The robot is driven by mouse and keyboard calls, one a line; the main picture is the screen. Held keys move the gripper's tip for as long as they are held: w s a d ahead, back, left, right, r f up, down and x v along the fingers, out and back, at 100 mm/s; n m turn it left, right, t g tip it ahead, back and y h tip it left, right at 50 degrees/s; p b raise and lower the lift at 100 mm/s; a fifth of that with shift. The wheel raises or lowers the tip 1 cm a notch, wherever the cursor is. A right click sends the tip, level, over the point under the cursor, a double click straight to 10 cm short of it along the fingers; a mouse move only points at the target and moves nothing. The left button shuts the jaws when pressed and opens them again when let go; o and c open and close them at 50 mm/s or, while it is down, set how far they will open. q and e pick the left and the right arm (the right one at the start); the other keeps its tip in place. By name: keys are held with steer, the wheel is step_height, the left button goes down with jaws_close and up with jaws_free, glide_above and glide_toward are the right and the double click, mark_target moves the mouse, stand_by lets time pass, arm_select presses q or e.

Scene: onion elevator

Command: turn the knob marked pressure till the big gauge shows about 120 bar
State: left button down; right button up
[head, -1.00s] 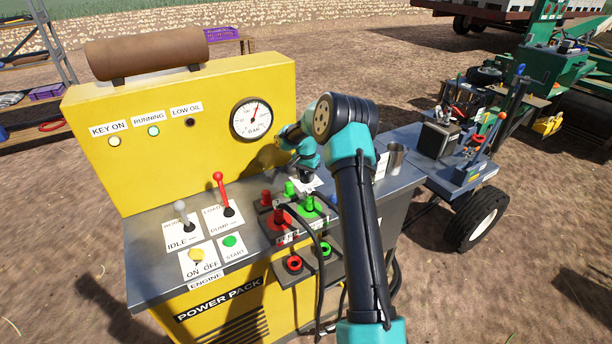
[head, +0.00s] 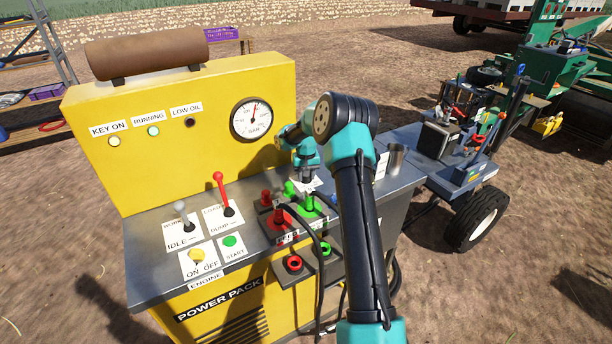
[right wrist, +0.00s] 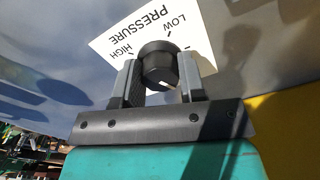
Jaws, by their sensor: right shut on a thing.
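The pressure knob (right wrist: 160,65) is black and round, on a white label (right wrist: 122,42) reading PRESSURE, LOW and HIGH. In the right wrist view my right gripper (right wrist: 160,82) has one finger on each side of the knob and is shut on it. In the head view my right gripper (head: 307,179) points down at the panel top, and the arm hides much of the knob and label. The big gauge (head: 251,120) is round and white, marked BAR. Its red needle points up and slightly right; the numbers are too small to read surely. My left gripper is not in view.
Red and green hose couplings (head: 280,215) and black hoses (head: 322,262) stand close left of the gripper. A red lever (head: 219,183), a grey lever (head: 181,209) and engine buttons (head: 230,241) are farther left. A metal cup (head: 396,158) stands to the right.

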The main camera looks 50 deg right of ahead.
steer(key=shift+n, duration=0.5)
steer(key=o, duration=0.9)
steer(key=shift+o, duration=0.2)
steer(key=shift+r, duration=0.15)
step_height(320, 180, up, 17)
steer(key=shift+r, duration=0.1)
stand_by(0.3)
